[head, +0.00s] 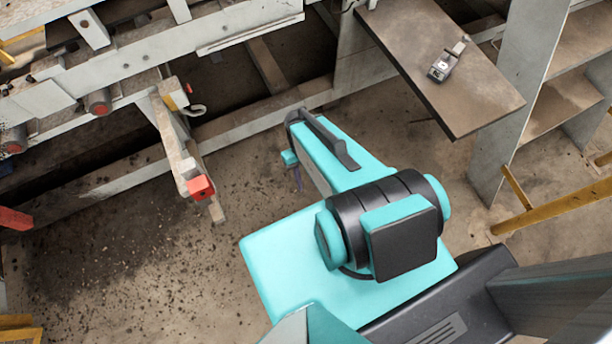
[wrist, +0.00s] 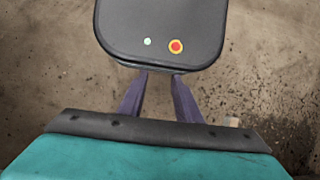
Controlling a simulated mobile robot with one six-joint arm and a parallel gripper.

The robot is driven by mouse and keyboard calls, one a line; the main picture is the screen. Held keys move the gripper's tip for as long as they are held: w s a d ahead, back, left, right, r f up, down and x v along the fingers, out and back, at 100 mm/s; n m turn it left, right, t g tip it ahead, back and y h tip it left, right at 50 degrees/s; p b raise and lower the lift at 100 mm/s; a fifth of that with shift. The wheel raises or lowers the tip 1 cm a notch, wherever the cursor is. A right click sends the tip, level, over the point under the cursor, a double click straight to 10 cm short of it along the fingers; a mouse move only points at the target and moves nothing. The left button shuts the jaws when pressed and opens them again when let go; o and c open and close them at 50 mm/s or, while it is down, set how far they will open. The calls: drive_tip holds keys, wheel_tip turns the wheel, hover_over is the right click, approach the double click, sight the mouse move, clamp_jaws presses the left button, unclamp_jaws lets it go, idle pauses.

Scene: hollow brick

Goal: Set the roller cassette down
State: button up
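A small grey device (head: 447,62), which looks like the roller cassette, rests on the brown tabletop (head: 475,95) at the upper right of the head view. It has a pale front and an arm-like part sticking out to the upper right. My gripper (head: 298,178) hangs below the teal arm, left of the table and well apart from the device. In the wrist view my gripper (wrist: 160,100) shows two purple fingers spread apart with bare floor between them. No held object shows. The fingers' ends are partly hidden, and the device is out of the wrist view.
A grey steel frame (head: 270,125) runs along the back left. A bar with a red end block (head: 201,188) juts from it towards the front. Grey shelving (head: 560,100) and a yellow rail (head: 550,207) stand on the right. The dirty floor (head: 130,250) at lower left is mostly clear.

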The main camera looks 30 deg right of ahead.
drive_tip(key=s+a+f+h, duration=0.1)
drive_tip(key=s+a+f, duration=0.1)
drive_tip(key=s, duration=0.3)
drive_tip(key=shift+a+g, duration=0.3)
drive_tip(key=shift+g, duration=0.1)
idle(0.9)
